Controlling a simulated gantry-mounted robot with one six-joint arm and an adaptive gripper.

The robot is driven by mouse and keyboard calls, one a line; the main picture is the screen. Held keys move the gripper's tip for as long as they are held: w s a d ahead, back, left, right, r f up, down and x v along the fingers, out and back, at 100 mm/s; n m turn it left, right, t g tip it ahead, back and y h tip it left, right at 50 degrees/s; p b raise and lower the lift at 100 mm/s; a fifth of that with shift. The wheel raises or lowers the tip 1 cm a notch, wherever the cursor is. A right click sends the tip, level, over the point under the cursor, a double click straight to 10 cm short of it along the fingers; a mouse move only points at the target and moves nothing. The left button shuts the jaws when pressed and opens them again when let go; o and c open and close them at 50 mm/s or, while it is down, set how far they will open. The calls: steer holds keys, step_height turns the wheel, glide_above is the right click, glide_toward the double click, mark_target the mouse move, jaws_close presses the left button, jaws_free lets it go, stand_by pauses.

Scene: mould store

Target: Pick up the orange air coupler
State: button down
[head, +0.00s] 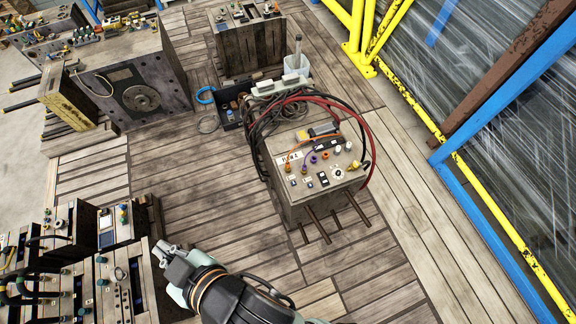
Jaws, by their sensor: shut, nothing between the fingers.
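Several small coloured fittings stand on top of a grey mould block (316,199) right of centre. My gripper (160,248) is at the lower left, shut and empty. It is well to the left of the grey block and lower in the picture, close to another block with fittings (122,283). It touches no fitting that I can make out.
Red and black hoses (283,104) drape over the back and sides of the grey block. Dark rods (318,226) stick out from its front. Yellow and blue fence posts (470,190) run along the right. The plank floor (190,190) between gripper and block is clear.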

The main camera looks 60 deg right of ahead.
steer(key=c, duration=0.8)
jaws_free()
steer(key=shift+c, duration=0.2)
